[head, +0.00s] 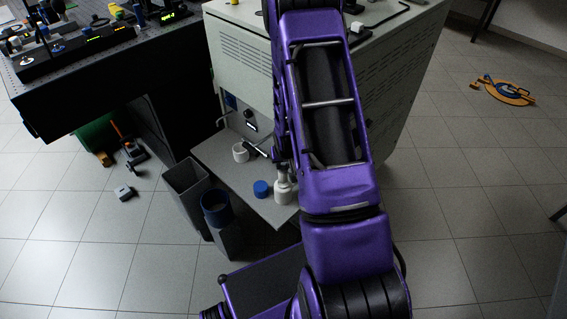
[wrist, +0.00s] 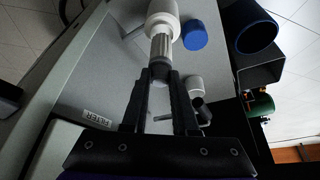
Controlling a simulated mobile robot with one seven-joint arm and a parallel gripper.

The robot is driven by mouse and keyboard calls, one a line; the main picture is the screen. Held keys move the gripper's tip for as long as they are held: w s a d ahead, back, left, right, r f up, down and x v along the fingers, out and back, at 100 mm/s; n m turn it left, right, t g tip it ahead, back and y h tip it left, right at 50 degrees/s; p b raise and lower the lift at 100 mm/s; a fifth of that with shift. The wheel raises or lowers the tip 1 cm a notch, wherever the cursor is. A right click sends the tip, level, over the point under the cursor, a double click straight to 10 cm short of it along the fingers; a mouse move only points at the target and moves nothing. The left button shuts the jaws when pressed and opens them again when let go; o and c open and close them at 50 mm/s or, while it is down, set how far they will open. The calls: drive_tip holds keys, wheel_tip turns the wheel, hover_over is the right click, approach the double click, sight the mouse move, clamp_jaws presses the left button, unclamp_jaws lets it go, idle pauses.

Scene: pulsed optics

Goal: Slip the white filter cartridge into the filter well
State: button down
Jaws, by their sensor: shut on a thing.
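My gripper (wrist: 160,76) is shut on the dark knob end of a ribbed metal stem. The stem leads to the white filter cartridge (wrist: 162,14), which extends away from the fingertips. In the head view the white cartridge (head: 283,192) shows near the front edge of a low shelf, beside my arm; whether it touches the shelf I cannot tell. My arm hides most of the gripper there. A white open cup, apparently the filter well (head: 240,152), stands farther back on the shelf. It also shows in the wrist view (wrist: 195,83), partly behind a finger.
A blue cap (head: 261,189) lies on the shelf (head: 222,166) between cup and cartridge. A dark bin (head: 186,186) and a blue-rimmed container (head: 215,207) stand left of the shelf. A grey cabinet (head: 240,55) rises behind. A FILTER label (wrist: 97,118) shows in the wrist view.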

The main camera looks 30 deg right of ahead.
drive_tip(key=shift+f, duration=0.45)
drive_tip(key=shift+f, duration=0.3)
drive_tip(key=shift+f, duration=0.25)
idle(0.5)
drive_tip(key=shift+f, duration=2.6)
drive_tip(key=c, duration=0.6)
unclamp_jaws()
drive_tip(key=w+p+v, duration=0.1)
drive_tip(key=p+v, duration=0.4)
drive_tip(key=v, duration=1.6)
drive_tip(key=shift+w+r+p, duration=0.2)
drive_tip(key=shift+r+p, duration=0.05)
drive_tip(key=shift+p, duration=0.15)
